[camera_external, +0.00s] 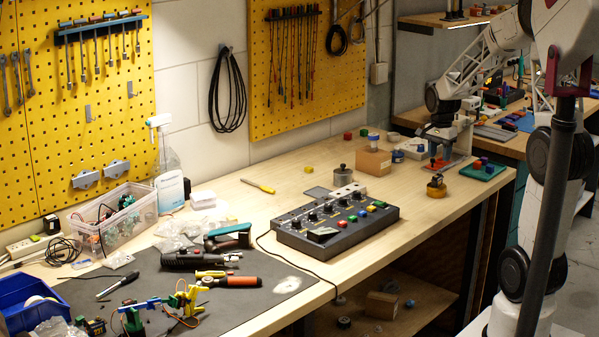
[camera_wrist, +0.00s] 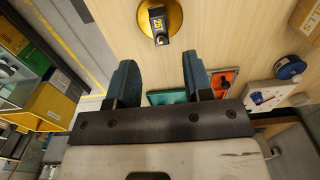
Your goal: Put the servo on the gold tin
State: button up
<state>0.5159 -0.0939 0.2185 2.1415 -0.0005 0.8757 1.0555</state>
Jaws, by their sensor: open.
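The gold tin (camera_wrist: 146,29) is round and lies at the top of the wrist view, beyond my fingertips. A small dark block with a yellow label, which looks like the servo (camera_wrist: 158,24), sits on top of the tin. In the external view the gold tin (camera_external: 436,191) stands near the right front edge of the bench with the dark servo (camera_external: 437,180) on it. My gripper (camera_wrist: 158,72) is open and nothing shows between its fingers. In the external view my gripper (camera_external: 437,150) is above the bench behind the tin, apart from it.
A green tray (camera_external: 484,172) with small blocks stands right of the tin. A cardboard box (camera_external: 373,162), a metal pot (camera_external: 343,174) and a control box with coloured buttons (camera_external: 335,223) stand to the left. Bare wood surrounds the tin in the wrist view.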

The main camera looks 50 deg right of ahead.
jog(key=shift+r, duration=1.95)
jog(key=shift+a, duration=0.1)
jog(key=s+a+r+n+t, duration=0.1)
jog(key=s+a+r+n, duration=0.1)
jog(key=s+a+n, duration=0.7)
jog(key=s+a+r+n+t, duration=0.1)
jog(key=s+a+r+n, duration=0.2)
jog(key=s+a+n, duration=0.5)
jog(key=s+a, duration=0.3)
jog(key=a, duration=0.7)
jog(key=shift+a+n+t, duration=0.25)
jog(key=shift+n+t, duration=0.05)
jog(key=shift+n, duration=0.1)
